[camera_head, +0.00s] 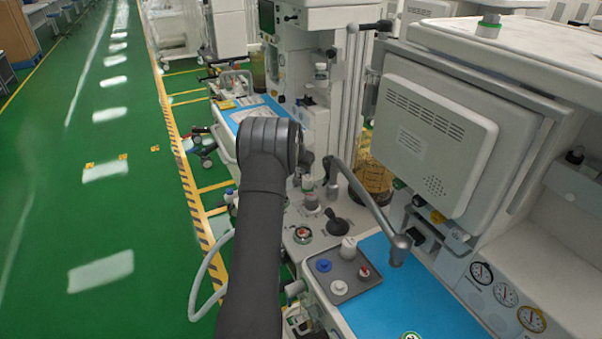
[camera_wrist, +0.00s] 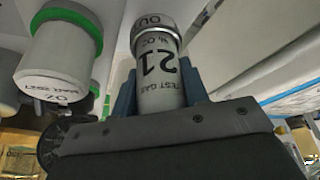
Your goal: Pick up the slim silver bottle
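In the wrist view a slim silver bottle (camera_wrist: 158,68) with a shiny metal end and dark print, including "21" and "TEST GAS", lies between the two fingers of my gripper (camera_wrist: 160,88). The fingers flank it closely on both sides, with no clear gap. I cannot tell whether they press on it. The bottle's lower part is hidden behind the gripper body. In the head view my dark arm reaches to the cart's back ledge and hides the fingertips. A small light bottle (camera_head: 309,192) shows just right of my wrist; I cannot tell if it is the same one.
A white cylinder with a green ring (camera_wrist: 62,50) is close to my gripper in the wrist view. In the head view a curved grey tube (camera_head: 368,200), a grey tray (camera_head: 343,288) with knobs, and a monitor (camera_head: 432,140) stand to the right. Open green floor is left.

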